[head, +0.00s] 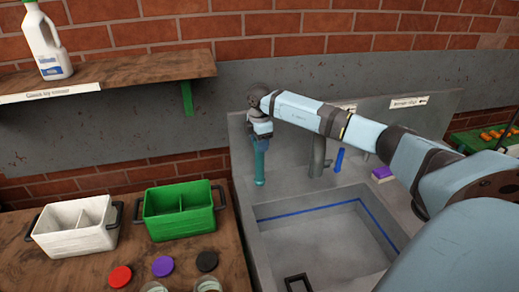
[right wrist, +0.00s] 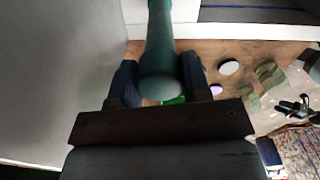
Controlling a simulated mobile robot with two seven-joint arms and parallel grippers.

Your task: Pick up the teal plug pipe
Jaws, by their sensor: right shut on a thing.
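The teal plug pipe (head: 260,163) hangs upright below my right gripper (head: 260,137), over the back left corner of the sink. The gripper's fingers are shut on its upper part. In the right wrist view the teal plug pipe (right wrist: 160,45) runs between the two dark fingers of my right gripper (right wrist: 158,80). Whether its lower end touches the sink ledge is hard to tell. My left gripper does not show.
The grey sink (head: 330,235) has a blue line inside. A tap (head: 319,155), a blue stick (head: 339,159) and a purple-topped sponge (head: 382,174) are at its back. A green crate (head: 180,233) and a white crate (head: 75,246) stand left, below a shelf (head: 120,75) with a bottle (head: 44,42).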

